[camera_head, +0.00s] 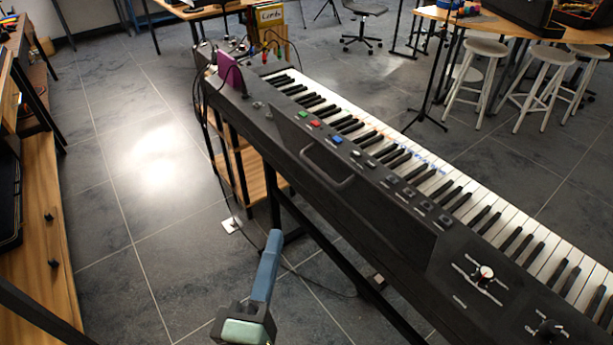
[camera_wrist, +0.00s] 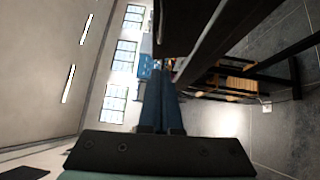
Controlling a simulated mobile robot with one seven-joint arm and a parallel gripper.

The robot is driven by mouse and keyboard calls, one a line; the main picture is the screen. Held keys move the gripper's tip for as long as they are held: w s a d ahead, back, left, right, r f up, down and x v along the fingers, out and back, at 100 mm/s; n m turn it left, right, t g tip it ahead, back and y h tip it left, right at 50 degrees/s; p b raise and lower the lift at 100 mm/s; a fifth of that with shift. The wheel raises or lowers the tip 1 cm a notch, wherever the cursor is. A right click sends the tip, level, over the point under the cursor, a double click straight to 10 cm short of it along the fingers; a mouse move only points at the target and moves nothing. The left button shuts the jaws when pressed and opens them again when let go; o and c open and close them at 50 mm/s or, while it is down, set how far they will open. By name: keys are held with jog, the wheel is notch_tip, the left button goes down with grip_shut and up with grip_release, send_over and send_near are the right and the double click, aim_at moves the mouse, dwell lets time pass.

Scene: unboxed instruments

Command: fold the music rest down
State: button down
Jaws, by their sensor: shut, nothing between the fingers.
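The black keyboard (camera_head: 470,245) stands on its stand and runs from upper left to lower right in the head view. Its music rest (camera_head: 385,215) is a dark panel with a U-shaped handle or slot (camera_head: 328,167), behind the row of coloured buttons. My gripper (camera_head: 274,238) is shut and empty, pointing up, left of the keyboard's back edge and apart from the rest. In the wrist view the blue fingers (camera_wrist: 160,95) are together, with dark beams to their right. The rest is not clearly identifiable there.
A purple box (camera_head: 230,70) with cables sits at the keyboard's far end. The stand's dark legs (camera_head: 350,270) are close to the right of my gripper. A wooden bench (camera_head: 45,250) is at the left. The tiled floor between bench and keyboard is mostly clear.

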jog(key=p, duration=0.1)
send_near(313, 168)
jog(key=w+a, duration=0.2)
jog(key=w, duration=0.1)
jog(key=shift+w+d+r+p, duration=0.2)
jog(key=shift+w+d+p, duration=0.65)
jog(key=shift+w+d, duration=0.3)
jog(key=shift+w+d+f, duration=0.1)
jog(key=shift+w+d, duration=0.1)
jog(key=shift+d, duration=0.1)
jog(key=shift+p, duration=0.4)
